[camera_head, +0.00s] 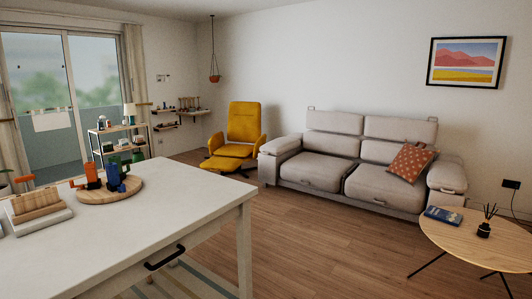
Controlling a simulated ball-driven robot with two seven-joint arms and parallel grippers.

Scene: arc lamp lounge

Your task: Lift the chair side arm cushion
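A light grey two-seat sofa (345,150) stands against the back wall. Its left arm cushion (281,144), on the side of the yellow armchair (243,122), lies as a padded top along the sofa arm. The sofa's right arm cushion (447,177) looks alike. A rust-orange patterned throw cushion (410,163) leans tilted on the right seat. Neither of my grippers shows in the head view, and nothing is seen touching the sofa.
A white table (170,218) with a black drawer handle fills the near left, bearing a round wooden tray (84,195). A round wooden coffee table (470,243) stands near right. A yellow footstool (222,165) sits before the armchair. Bare wooden floor (320,240) lies before the sofa.

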